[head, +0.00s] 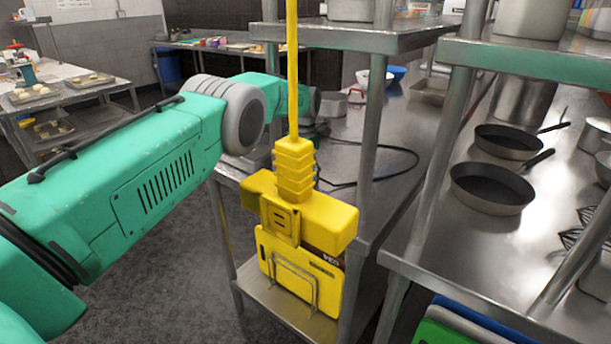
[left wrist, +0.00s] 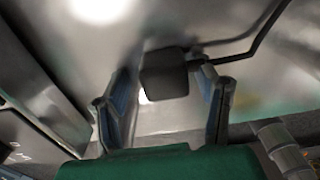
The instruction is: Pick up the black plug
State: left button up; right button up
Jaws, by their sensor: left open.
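The black plug (left wrist: 165,75) is a dark block on the shiny metal surface in the left wrist view. Its black cable (left wrist: 240,52) runs off to the upper right. My left gripper (left wrist: 162,92) is open, with one finger on each side of the plug. The right finger is close to the plug's side; whether it touches I cannot tell. In the head view the left gripper (head: 318,128) is at the steel counter, partly hidden behind the yellow hanging unit. The cable (head: 405,155) loops on the counter there, but the plug itself is hidden. My right gripper is not in view.
The yellow hanging unit (head: 335,218) and its yellow cord (head: 292,70) hang in front of the steel counter (head: 400,190). A shelf post (head: 372,110) stands right of the gripper. Pans (head: 492,188) sit on the right-hand table. A pot (head: 333,104) stands behind the gripper.

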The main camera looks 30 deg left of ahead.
pick_arm(q)
jog(key=shift+d+r, duration=0.1)
jog(key=shift+d, duration=0.25)
jog(key=shift+c, duration=0.5)
jog(key=shift+d, duration=0.1)
jog(key=c, duration=1.1)
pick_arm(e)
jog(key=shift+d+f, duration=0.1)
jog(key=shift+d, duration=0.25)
pick_arm(q)
jog(key=shift+s+a, duration=0.1)
jog(key=shift+a, duration=0.25)
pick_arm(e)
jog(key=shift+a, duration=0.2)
